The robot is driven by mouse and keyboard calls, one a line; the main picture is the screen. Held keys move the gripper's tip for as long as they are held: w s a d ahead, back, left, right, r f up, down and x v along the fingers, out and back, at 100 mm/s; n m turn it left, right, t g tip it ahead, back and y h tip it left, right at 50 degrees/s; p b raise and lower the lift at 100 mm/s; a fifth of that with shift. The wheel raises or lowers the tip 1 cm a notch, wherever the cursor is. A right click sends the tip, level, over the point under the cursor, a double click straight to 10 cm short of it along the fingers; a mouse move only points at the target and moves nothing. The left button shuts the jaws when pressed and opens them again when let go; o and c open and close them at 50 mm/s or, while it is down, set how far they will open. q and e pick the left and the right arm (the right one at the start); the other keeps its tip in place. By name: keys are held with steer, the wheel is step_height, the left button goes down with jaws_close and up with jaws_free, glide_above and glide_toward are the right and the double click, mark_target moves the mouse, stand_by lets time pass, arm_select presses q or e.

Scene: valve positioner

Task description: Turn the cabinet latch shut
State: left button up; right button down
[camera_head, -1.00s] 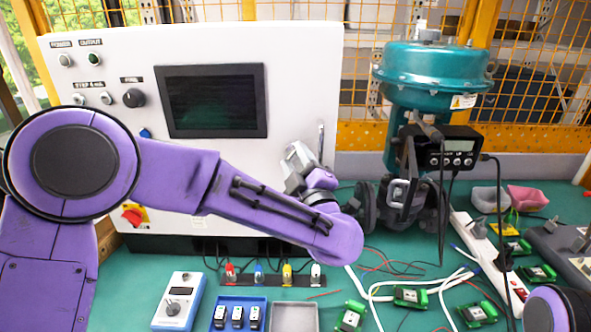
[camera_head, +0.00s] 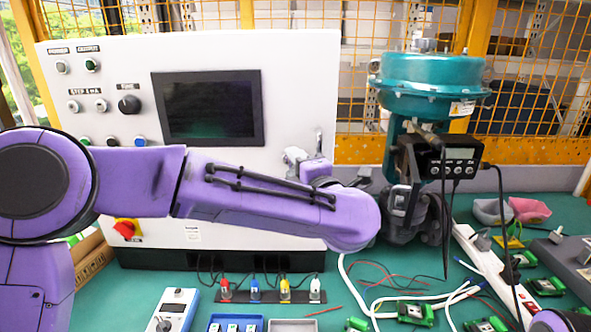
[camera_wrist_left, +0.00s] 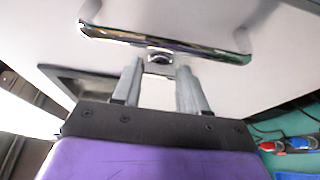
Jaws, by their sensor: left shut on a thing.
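The white control cabinet (camera_head: 290,80) stands at the left, with a small upright metal latch (camera_head: 319,140) near its right edge. My left gripper (camera_head: 296,156) is at the cabinet front, just below and left of the latch's upper end; my purple forearm partly hides it. In the left wrist view, the latch shows as a long shiny metal bar (camera_wrist_left: 165,40) with a small round fitting under its middle. My right gripper is out of view.
The teal valve actuator (camera_head: 430,80) with its black positioner (camera_head: 450,155) stands close right of my left wrist. Coloured plugs (camera_head: 270,290), cables, green modules and a white power strip (camera_head: 490,260) crowd the table in front.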

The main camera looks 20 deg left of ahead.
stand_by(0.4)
arm_select(q)
steer(key=o, duration=1.1)
steer(key=shift+c, duration=0.2)
